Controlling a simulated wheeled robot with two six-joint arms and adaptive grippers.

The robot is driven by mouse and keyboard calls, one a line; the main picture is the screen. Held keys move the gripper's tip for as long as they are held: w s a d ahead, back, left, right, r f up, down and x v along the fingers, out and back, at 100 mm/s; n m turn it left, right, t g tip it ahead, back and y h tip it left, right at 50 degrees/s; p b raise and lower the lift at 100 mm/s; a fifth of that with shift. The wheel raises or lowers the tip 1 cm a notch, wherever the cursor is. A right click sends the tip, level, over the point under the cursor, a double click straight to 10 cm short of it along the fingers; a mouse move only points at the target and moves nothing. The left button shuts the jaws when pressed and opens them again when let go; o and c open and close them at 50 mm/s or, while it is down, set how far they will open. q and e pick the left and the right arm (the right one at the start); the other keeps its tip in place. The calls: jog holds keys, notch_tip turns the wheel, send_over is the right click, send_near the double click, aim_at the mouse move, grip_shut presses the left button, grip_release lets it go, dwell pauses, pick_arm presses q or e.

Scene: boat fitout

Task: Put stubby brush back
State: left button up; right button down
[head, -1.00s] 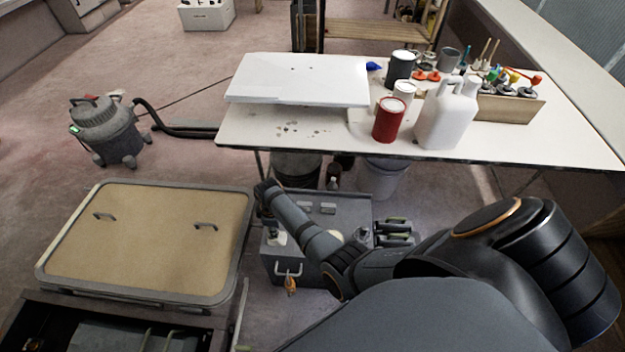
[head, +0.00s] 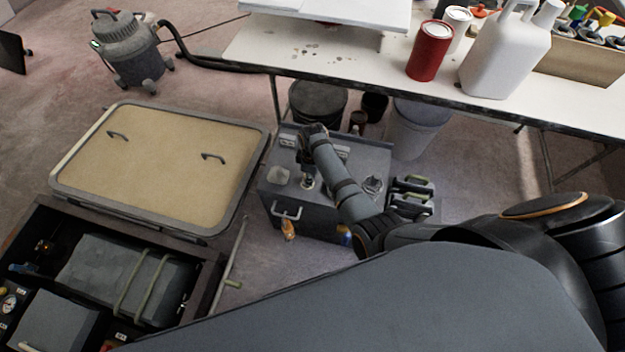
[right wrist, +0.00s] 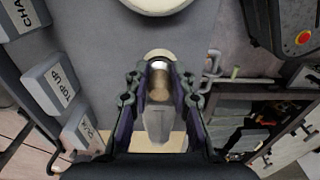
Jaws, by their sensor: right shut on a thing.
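My right gripper (right wrist: 160,84) is shut on the stubby brush (right wrist: 158,122) in the right wrist view. The brush has a grey tapered part between the fingers and a tan part toward the fingertips. A pale ring (right wrist: 157,54) shows at its far end; I cannot tell whether the brush touches it. In the head view my right gripper (head: 306,166) points down over the top of a grey box (head: 357,155), with a small pale-and-dark piece below it. Its fingers are too small there to make out. My left gripper is not in view.
Labelled pale blocks (right wrist: 48,88) stand on the box top. A workbench with a red can (head: 429,51) and white jug (head: 505,55) stands behind.

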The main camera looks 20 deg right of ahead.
jog(key=shift+a+r, duration=0.1)
jog(key=shift+f, duration=0.2)
jog(key=c, duration=1.1)
grip_release()
jog(key=shift+c, duration=0.2)
jog(key=shift+r, duration=0.2)
notch_tip(320, 180, up, 12)
jog(key=p, duration=0.3)
jog(key=shift+d+p, duration=0.2)
jog(key=shift+p, duration=0.1)
jog(key=shift+s, duration=0.1)
